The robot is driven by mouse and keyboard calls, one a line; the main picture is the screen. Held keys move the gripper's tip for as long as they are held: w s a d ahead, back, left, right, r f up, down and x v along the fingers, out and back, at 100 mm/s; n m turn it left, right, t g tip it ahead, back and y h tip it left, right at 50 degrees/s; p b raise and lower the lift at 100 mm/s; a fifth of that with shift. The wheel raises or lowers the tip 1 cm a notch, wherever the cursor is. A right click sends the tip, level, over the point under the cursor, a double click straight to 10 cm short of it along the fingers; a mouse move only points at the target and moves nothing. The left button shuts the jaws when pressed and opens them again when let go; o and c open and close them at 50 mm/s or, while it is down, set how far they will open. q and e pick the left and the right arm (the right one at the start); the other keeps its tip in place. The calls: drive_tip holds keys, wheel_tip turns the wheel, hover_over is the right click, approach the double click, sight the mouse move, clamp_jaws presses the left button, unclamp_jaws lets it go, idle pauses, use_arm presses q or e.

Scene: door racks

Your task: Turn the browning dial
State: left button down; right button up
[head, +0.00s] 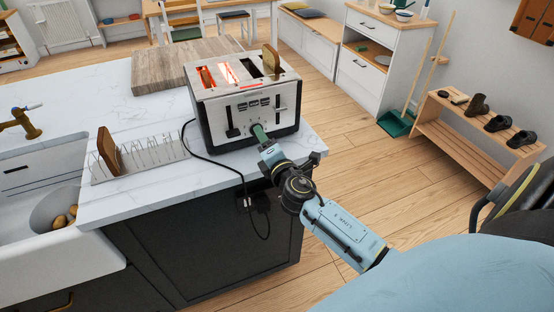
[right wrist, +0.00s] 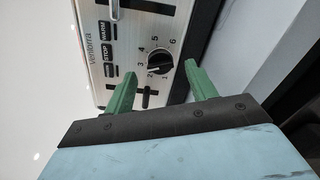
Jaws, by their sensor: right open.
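The silver and black toaster (head: 222,113) stands on the marble counter near its right corner. Two slots glow orange, and a browned bread slice (head: 270,62) stands up out of another slot. In the right wrist view the black browning dial (right wrist: 160,61) sits on the steel front, ringed by numbers 1 to 6, its pale mark seemingly toward 2. My right gripper (head: 256,130) is at the toaster's lower front. In the right wrist view its green fingers (right wrist: 158,70) are open, one on each side of the dial; contact cannot be told. My left gripper is not in view.
A wire toast rack (head: 150,155) holding a bread slice stands left of the toaster, with a wooden board (head: 155,72) behind. A black cord (head: 216,164) hangs over the counter edge to a socket. The sink (head: 30,225) is at left.

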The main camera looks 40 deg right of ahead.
drive_tip(key=v, duration=1)
drive_tip(key=shift+s+b, duration=0.2)
drive_tip(key=shift+b, duration=0.25)
